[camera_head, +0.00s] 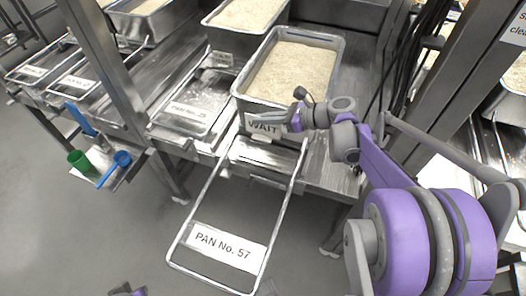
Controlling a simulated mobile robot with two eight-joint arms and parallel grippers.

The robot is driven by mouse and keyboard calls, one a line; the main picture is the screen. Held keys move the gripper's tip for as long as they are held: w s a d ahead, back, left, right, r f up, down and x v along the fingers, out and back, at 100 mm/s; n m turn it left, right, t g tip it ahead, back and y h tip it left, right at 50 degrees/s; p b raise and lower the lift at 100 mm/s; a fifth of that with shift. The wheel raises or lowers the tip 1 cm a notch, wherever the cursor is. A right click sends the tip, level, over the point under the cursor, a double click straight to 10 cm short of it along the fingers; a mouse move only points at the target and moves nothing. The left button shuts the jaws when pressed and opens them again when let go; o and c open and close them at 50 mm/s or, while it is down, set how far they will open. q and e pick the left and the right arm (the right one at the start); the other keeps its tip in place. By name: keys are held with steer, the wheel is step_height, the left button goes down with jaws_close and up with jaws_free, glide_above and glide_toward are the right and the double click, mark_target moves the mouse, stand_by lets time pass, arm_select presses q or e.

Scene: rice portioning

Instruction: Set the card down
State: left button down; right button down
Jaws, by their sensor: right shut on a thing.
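The card (262,126) reads "WAIT" and is pale with dark letters. It stands upright against the front of a metal pan (296,38) filled with rice. My right gripper (284,121) is shut on the card's right side, and its fingers hide part of the card there. I cannot tell whether the card's lower edge touches the surface below it. My left gripper does not show clearly; only a small purple and dark part is visible at the bottom edge.
A wire frame with the label "PAN No. 57" (221,245) juts out in front. Other rice pans (246,14) stand behind and to the left. A small side shelf holds a green cup (79,160) and blue scoops (113,169). Steel posts stand on both sides.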

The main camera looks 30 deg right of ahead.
mark_target(269, 138)
step_height(269, 138, down, 9)
steer(key=shift+r+b, duration=0.1)
steer(key=shift+b, duration=0.7)
steer(key=c, duration=1.5)
jaws_free()
steer(key=o, duration=0.5)
steer(key=shift+c, duration=0.2)
steer(key=shift+r, duration=0.15)
steer(key=v, duration=0.7)
steer(key=shift+s+d+p, duration=0.2)
steer(key=shift+p, duration=0.2)
